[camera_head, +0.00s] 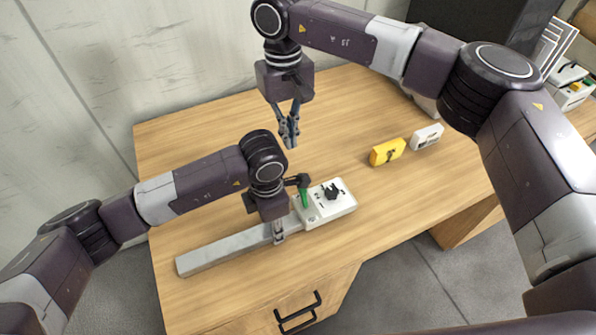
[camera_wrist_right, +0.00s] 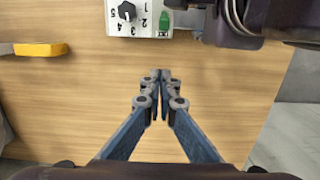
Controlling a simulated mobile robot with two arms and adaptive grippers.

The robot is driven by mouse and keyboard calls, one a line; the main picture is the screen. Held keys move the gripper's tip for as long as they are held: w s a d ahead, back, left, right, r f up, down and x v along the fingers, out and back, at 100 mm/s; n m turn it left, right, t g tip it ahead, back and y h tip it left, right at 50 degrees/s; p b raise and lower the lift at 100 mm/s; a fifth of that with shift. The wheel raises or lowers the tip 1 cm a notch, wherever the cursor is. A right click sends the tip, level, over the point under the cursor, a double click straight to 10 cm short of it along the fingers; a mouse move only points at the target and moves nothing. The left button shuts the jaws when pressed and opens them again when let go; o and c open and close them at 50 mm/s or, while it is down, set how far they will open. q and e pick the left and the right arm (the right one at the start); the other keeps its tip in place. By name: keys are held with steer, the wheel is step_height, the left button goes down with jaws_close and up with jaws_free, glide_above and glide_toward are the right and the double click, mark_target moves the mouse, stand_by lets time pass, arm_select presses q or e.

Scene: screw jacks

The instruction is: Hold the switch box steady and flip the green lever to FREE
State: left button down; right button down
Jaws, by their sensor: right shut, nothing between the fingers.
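The white switch box (camera_head: 338,206) lies on the wooden table, with a dark knob (camera_head: 331,191) on top and a green lever (camera_head: 304,198) at its left end. The right wrist view shows the box's face (camera_wrist_right: 115,22) with printed numbers around the knob, and the lever (camera_wrist_right: 164,20) at its edge. I cannot read which lever setting is FREE. A long grey bar (camera_head: 215,254) runs left from the box. My left gripper (camera_head: 279,238) is down at the bar beside the box; its grip is partly hidden. My right gripper (camera_head: 290,142) is shut and empty above the table, behind the box.
A yellow block (camera_head: 387,152) and a small white box (camera_head: 427,137) lie to the right, behind the switch box. The table's back left (camera_head: 180,135) is clear. The front edge and a drawer handle (camera_head: 298,313) are close to the bar.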

mark_target(304, 197)
step_height(304, 197, down, 10)
steer(key=s, duration=0.1)
steer(key=shift+s+d+r, duration=0.3)
steer(key=shift+s, duration=0.25)
steer(key=shift+s+d+r, duration=0.25)
steer(key=shift+s, duration=0.25)
steer(key=shift+s+d+r, duration=0.3)
steer(key=shift+s, duration=0.25)
